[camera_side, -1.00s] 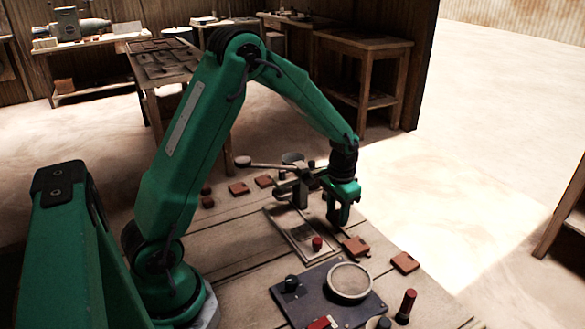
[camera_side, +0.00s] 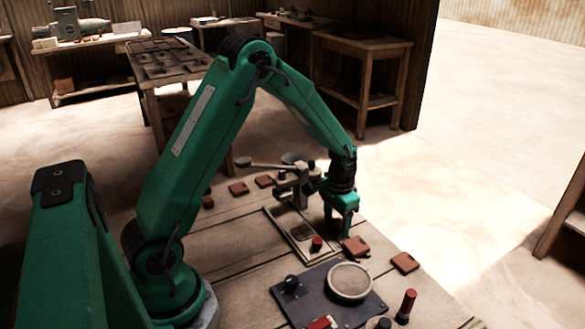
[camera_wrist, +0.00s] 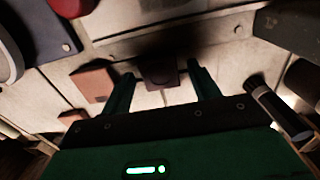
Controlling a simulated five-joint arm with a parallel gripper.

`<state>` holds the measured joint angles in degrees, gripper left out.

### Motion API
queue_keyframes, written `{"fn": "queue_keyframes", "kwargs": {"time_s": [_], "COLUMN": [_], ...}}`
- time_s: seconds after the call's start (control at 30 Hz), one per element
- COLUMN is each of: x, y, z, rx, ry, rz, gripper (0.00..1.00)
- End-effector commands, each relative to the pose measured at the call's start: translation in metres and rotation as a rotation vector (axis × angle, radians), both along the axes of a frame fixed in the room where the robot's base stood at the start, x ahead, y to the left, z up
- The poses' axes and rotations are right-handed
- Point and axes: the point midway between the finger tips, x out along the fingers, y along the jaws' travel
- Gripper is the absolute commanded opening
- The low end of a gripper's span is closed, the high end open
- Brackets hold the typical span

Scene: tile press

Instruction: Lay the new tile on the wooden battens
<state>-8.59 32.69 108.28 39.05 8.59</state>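My gripper (camera_side: 338,230) is low over the table, beside the long flat tray of the press. In the wrist view its two fingers (camera_wrist: 163,84) are apart. A dark brown tile-like block (camera_wrist: 160,70) lies in shadow between them, with a gap on each side. In the side view this block is hidden by my gripper. A reddish tile (camera_side: 355,246) lies just right of my gripper, and another tile (camera_side: 405,262) lies farther right. Which tile is the new one, and which strips are the battens, I cannot tell for sure.
The lever press (camera_side: 290,185) stands close behind my gripper. Its tray (camera_side: 318,254) has a red knob (camera_side: 317,243) at the near end. A dark panel (camera_side: 312,300) with a round dish (camera_side: 349,282) is in front. More tiles (camera_side: 238,189) lie at the back left.

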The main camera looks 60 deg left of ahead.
Motion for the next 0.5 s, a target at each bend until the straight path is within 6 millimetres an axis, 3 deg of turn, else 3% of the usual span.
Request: {"fn": "queue_keyframes", "kwargs": {"time_s": [0.27, 0.5], "x": [0.000, 0.001], "y": [0.000, 0.000], "z": [0.003, 0.023], "rx": [0.000, 0.000], "ry": [-0.001, -0.003], "rz": [0.000, 0.000], "gripper": [0.61, 0.61]}}
